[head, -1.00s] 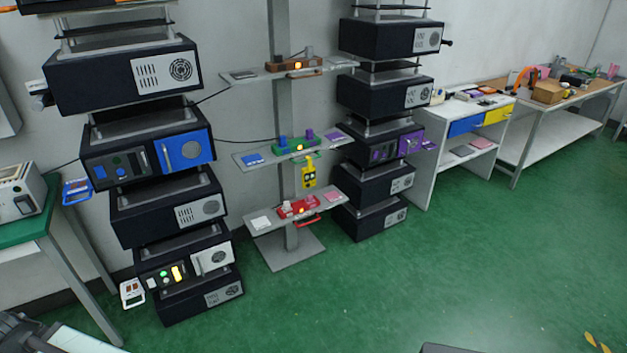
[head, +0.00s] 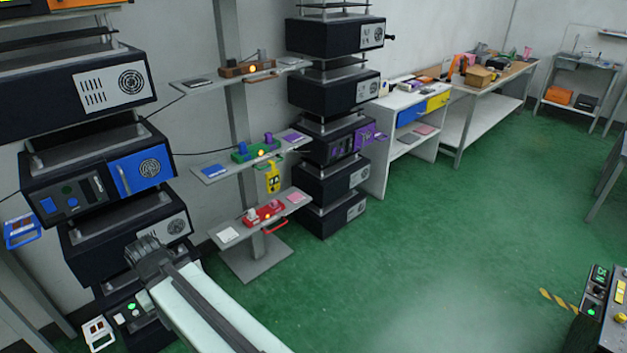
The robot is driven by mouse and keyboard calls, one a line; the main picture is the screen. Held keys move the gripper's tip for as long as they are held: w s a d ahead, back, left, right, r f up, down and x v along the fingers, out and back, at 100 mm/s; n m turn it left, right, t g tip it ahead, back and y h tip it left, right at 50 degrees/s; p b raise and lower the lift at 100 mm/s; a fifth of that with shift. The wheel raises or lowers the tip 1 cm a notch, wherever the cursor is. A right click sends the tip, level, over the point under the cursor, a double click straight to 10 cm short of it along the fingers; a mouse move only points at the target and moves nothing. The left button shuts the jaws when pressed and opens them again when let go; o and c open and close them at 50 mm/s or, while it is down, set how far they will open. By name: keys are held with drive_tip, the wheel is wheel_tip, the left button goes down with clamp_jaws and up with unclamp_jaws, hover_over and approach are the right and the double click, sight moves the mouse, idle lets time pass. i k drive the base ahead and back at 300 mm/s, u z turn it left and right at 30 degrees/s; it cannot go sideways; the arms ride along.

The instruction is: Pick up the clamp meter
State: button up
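I cannot pick out the clamp meter for certain at this size. An orange curved object (head: 459,64) stands among small items on the far wooden-topped bench (head: 500,76); its kind is unclear. A yellow piece with dark marks (head: 273,178) hangs under the green lever fixture (head: 256,151) on the middle shelf of the stand; it is also too small to name. My gripper (head: 146,250) is at the lower left, in front of the left equipment stack and far from the bench. Its fingers are dark and blurred together, and I see nothing held.
Left (head: 115,180) and right (head: 335,90) stacks of black units flank the shelf stand. A white cabinet (head: 378,160) with blue and yellow drawers stands beside the bench. A control box (head: 598,305) is at the lower right. The green floor (head: 440,250) between is clear.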

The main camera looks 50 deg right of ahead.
sight(272, 178)
drive_tip(key=z, duration=0.3)
drive_tip(key=i, duration=1)
drive_tip(key=u, duration=0.05)
